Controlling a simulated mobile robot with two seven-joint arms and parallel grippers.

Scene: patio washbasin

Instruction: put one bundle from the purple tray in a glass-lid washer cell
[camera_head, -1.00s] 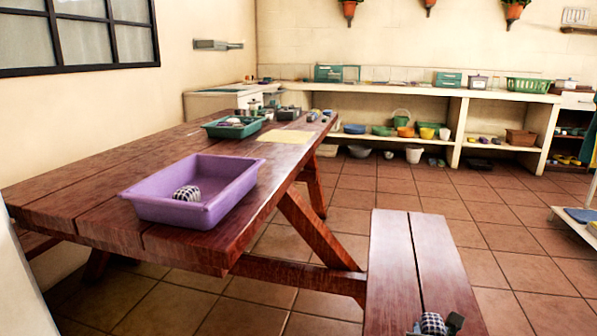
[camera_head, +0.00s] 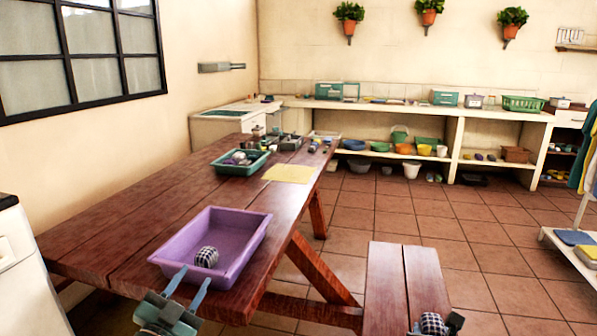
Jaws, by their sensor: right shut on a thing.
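The purple tray (camera_head: 255,238) sits on the near end of the wooden table. One dark-and-white checked bundle (camera_head: 207,256) lies inside it. My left gripper (camera_head: 195,276) is at the tray's near edge, fingers apart and empty, pointing toward the tray. My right gripper (camera_head: 436,325) is at the bottom edge of the view, in front of the bench. It is shut on another checked bundle (camera_head: 432,323). Teal boxes stand on the far counter, one at the left (camera_head: 328,91) and one further right (camera_head: 444,98). I cannot tell which, if any, is a glass-lid washer cell.
The wooden table (camera_head: 130,220) also bears a green tray (camera_head: 238,162), a yellow mat (camera_head: 289,173) and small items at its far end. A bench (camera_head: 388,275) runs beside it. Tiled floor (camera_head: 480,230) is open to the right. A white rack (camera_head: 570,245) stands at the right.

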